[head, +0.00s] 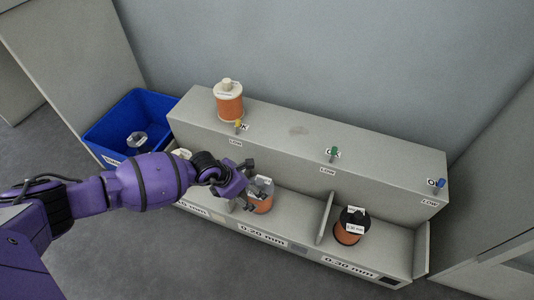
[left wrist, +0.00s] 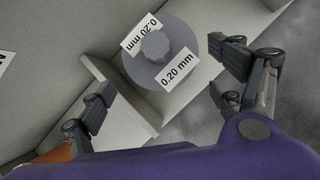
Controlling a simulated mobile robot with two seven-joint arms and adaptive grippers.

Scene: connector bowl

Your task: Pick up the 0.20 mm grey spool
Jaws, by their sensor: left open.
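The 0.20 mm grey spool (head: 264,200) stands in the middle bay of the shelf, with copper-coloured winding below its grey top. In the left wrist view the grey spool (left wrist: 164,77) shows from above, with a knob in its centre and two "0.20 mm" labels. My left gripper (head: 250,184) is open beside and above the spool, partly covering it in the head view. In the left wrist view my left gripper's fingers (left wrist: 165,92) are spread on either side of the spool, apart from it. My right gripper is not in view.
A black-topped spool (head: 348,228) stands in the 0.30 mm bay, past a divider (head: 325,218). A pale spool (head: 181,154) is partly hidden behind my arm. A cream spool (head: 229,101) stands on the upper ledge (head: 290,130). A blue bin (head: 150,105) holds a clear-grey item.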

